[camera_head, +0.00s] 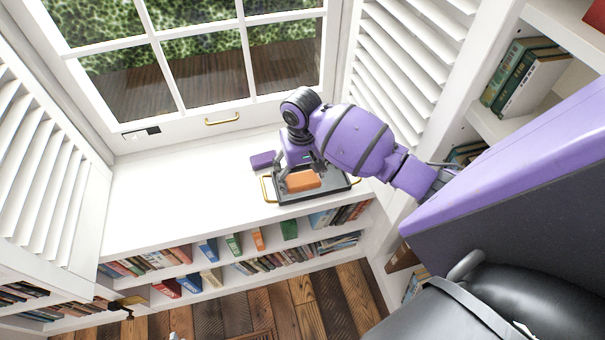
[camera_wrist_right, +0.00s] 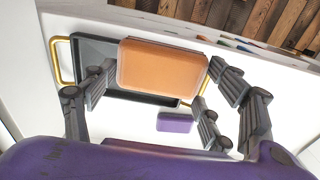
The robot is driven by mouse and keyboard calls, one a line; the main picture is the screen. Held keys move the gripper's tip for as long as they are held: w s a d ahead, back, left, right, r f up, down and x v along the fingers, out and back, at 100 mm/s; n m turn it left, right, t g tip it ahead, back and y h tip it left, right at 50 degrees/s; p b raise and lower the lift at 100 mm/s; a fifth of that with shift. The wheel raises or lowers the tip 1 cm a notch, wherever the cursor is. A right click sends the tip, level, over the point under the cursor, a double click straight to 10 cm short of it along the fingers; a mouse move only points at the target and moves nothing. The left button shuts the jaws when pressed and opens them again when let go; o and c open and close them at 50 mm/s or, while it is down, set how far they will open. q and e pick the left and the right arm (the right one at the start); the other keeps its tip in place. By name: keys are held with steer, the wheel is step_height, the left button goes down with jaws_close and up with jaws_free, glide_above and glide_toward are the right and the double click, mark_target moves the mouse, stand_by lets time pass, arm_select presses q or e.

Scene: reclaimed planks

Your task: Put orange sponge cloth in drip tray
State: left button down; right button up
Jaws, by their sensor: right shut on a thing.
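The orange sponge cloth (camera_head: 303,180) is a rounded orange block. It also fills the upper middle of the right wrist view (camera_wrist_right: 160,66). My right gripper (camera_head: 299,172) is shut on it, with fingers at its two ends. The drip tray (camera_head: 340,185) is a dark shallow tray with gold handles on the white sill counter; its dark floor (camera_wrist_right: 95,52) shows beside the cloth. The cloth is over the tray in both views, but I cannot tell whether it touches the floor. My left gripper is not in view.
A purple block (camera_head: 262,160) lies on the counter just outside the tray. The counter (camera_head: 170,195) is clear to the left. A window with a gold handle (camera_head: 222,119) stands behind, shutters on both sides. Bookshelves (camera_head: 235,245) run below the counter edge.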

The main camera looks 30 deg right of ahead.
mark_target(302, 171)
steer(key=w+d+f, duration=0.1)
steer(key=f, duration=0.1)
steer(key=w+d+f+b, duration=0.1)
steer(key=w+f, duration=0.1)
steer(key=w+d+f, duration=0.1)
steer(key=w+f, duration=0.1)
steer(key=shift+w, duration=0.1)
steer(key=shift+w+d+f+b, duration=0.2)
steer(key=shift+w+f+b, duration=0.1)
steer(key=shift+w+f, duration=0.3)
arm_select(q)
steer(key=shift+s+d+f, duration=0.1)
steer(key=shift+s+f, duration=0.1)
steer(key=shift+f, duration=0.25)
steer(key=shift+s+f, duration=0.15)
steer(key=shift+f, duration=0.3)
arm_select(e)
steer(key=shift+w+f, duration=0.1)
steer(key=shift+f, duration=1.3)
steer(key=shift+f, duration=0.15)
steer(key=o, duration=1.1)
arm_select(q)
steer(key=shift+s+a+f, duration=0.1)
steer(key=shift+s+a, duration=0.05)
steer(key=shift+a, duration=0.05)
